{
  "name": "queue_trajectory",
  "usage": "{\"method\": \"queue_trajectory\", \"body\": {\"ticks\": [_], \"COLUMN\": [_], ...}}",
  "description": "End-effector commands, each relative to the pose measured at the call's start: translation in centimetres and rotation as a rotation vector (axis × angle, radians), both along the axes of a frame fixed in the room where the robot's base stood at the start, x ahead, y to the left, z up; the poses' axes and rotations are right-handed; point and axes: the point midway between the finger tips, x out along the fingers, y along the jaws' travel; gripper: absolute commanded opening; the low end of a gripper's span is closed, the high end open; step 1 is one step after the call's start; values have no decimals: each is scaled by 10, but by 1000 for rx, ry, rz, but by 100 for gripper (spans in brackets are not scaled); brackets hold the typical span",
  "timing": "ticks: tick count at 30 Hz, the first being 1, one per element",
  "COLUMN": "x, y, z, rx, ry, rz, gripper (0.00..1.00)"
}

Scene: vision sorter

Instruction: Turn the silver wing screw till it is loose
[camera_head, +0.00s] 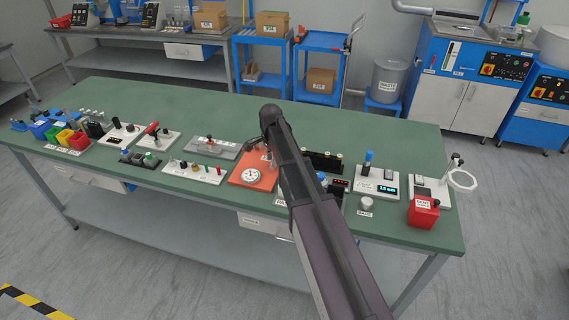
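My arm reaches up from the bottom over the green workbench (330,125). Its dark far end is above an orange-red plate (240,181) that carries a round white dial (251,175). I cannot pick out the silver wing screw for certain. Small metallic parts show at the back right of the orange-red plate, beside my arm, but they are too small and too covered to name.
Left of the plate are a grey fixture (225,149), a white board with small pegs (182,170) and coloured bins (65,135). Right of my arm are a white device with a blue knob (377,182) and a red box (423,211). The bench's back middle is clear.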

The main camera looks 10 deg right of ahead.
Motion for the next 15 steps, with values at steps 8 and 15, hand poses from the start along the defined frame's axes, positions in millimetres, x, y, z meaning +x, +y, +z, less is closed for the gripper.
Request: {"method": "queue_trajectory", "body": {"ticks": [8, 15], "x": [0, 1], "y": [1, 0], "z": [0, 0], "rx": [1, 1], "ry": [-1, -1], "rz": [-181, -340], "gripper": [43, 43]}}
